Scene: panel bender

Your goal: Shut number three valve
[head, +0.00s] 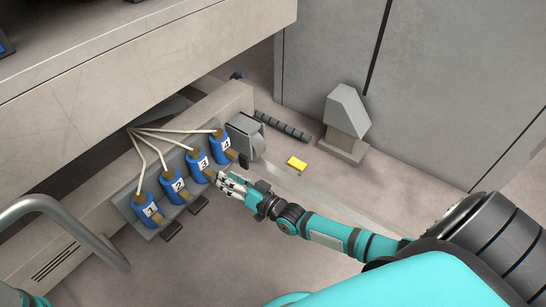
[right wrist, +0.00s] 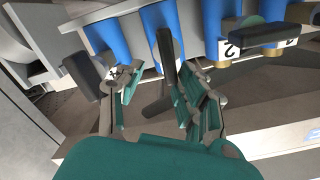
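Four blue numbered valves sit in a row on a grey bracket (head: 143,226). The number three valve (head: 201,165) is third from the left, between number two (head: 173,187) and number four (head: 224,146). My right gripper (head: 230,184) is just in front of number three. In the right wrist view its fingers (right wrist: 158,100) are spread apart, with a black lever (right wrist: 166,62) between them, in line with the number three body (right wrist: 160,18). I cannot tell if the fingers touch the lever. My left gripper is not in view.
Black levers of neighbouring valves (right wrist: 256,35) stand close on both sides of my right gripper. A yellow block (head: 297,163) and a dark ribbed rod (head: 282,125) lie to the right.

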